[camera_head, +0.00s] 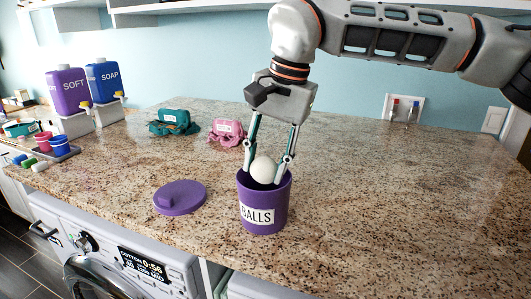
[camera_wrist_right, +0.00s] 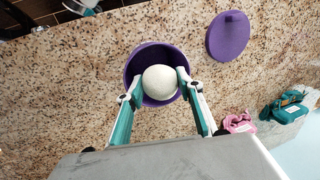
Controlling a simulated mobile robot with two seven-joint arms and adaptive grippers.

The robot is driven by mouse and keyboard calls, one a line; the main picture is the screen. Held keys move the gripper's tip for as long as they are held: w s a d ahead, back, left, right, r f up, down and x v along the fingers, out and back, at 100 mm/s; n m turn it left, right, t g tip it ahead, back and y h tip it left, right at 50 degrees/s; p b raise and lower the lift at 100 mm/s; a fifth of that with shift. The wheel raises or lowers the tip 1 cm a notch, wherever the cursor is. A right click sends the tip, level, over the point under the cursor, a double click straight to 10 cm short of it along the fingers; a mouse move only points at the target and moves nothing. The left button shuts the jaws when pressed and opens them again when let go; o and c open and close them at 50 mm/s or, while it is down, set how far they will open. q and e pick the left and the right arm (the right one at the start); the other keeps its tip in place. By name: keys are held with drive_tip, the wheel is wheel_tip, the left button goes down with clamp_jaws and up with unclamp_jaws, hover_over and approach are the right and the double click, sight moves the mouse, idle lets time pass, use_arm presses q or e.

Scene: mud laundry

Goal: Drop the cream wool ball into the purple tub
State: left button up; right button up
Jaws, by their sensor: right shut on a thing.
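The cream wool ball (camera_head: 264,169) is held between the fingertips of my right gripper (camera_head: 266,172), at the mouth of the purple tub (camera_head: 276,222). The tub stands upright on the counter and its label reads BALLS. In the right wrist view the ball (camera_wrist_right: 160,82) lies inside the outline of the tub's round opening (camera_wrist_right: 133,66), with the fingers of my right gripper (camera_wrist_right: 158,84) on either side of it. The tub's floor is hidden behind the ball. My left gripper is not in view.
A purple lid (camera_head: 180,198) lies on the granite counter left of the tub. Pink (camera_head: 227,131) and teal (camera_head: 174,121) cloth bundles lie behind it. Purple SOFT (camera_head: 67,90) and blue SOAP (camera_head: 103,82) dispensers stand far left. The counter right of the tub is clear.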

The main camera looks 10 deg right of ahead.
sight(259, 157)
drive_tip(key=shift+f, duration=0.25)
drive_tip(key=o, duration=1.1)
drive_tip(key=shift+o, duration=0.2)
drive_tip(key=shift+w+a+p+v, duration=0.1)
drive_tip(key=shift+w+a+v, duration=0.1)
drive_tip(key=shift+v, duration=0.95)
drive_tip(key=shift+w+a+p+v, duration=0.1)
drive_tip(key=shift+a+v, duration=0.15)
drive_tip(key=shift+v, duration=0.85)
drive_tip(key=shift+w+a+p+v, duration=0.1)
drive_tip(key=shift+a+v, duration=0.1)
drive_tip(key=shift+v, duration=0.95)
drive_tip(key=shift+r, duration=0.2)
